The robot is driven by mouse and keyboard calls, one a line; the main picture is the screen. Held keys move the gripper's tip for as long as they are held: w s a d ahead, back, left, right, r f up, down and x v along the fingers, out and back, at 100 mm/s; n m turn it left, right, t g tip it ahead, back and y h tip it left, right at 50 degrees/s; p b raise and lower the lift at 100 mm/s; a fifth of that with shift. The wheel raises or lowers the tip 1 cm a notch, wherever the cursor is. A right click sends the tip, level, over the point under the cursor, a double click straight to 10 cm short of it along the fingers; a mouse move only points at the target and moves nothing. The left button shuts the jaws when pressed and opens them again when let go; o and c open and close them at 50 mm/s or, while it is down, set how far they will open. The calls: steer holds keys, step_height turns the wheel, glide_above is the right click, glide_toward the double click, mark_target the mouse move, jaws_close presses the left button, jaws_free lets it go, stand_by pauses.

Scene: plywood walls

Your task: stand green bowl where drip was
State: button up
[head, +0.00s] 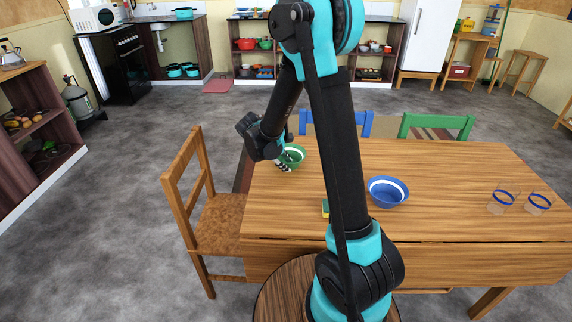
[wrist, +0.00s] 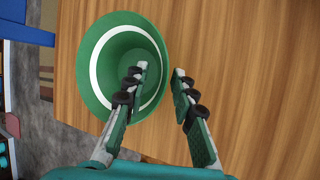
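The green bowl (head: 294,156) with a white band stands upright on the wooden table, near its far left corner. It also shows in the wrist view (wrist: 96,62), seen from above and empty. My gripper (head: 284,166) is at the bowl's near side. In the wrist view my gripper (wrist: 160,72) is open, with one finger over the inside of the bowl and the other outside, above the table. The bowl's rim lies between the two fingers. I cannot tell whether either finger touches it. No drip shows in either view.
Two glasses (head: 502,200) with blue bands stand at the right. Chairs stand around: wooden (head: 205,205) left, blue (head: 337,122) and green (head: 437,125) behind.

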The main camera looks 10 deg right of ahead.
steer(key=v, duration=1)
steer(key=s+d+f+m+y, duration=0.2)
steer(key=s+d+m, duration=0.1)
steer(key=s, duration=0.4)
steer(key=s+d+f+m+y, duration=0.2)
steer(key=s+d+m, duration=0.2)
steer(key=s+m, duration=0.2)
steer(key=s+d+f+m+y, duration=0.1)
steer(key=s+d+m, duration=0.3)
steer(key=s, duration=0.5)
steer(key=shift+s+f+m+t+y, duration=0.15)
steer(key=shift+f+m+t+y, duration=0.2)
steer(key=shift+f, duration=0.2)
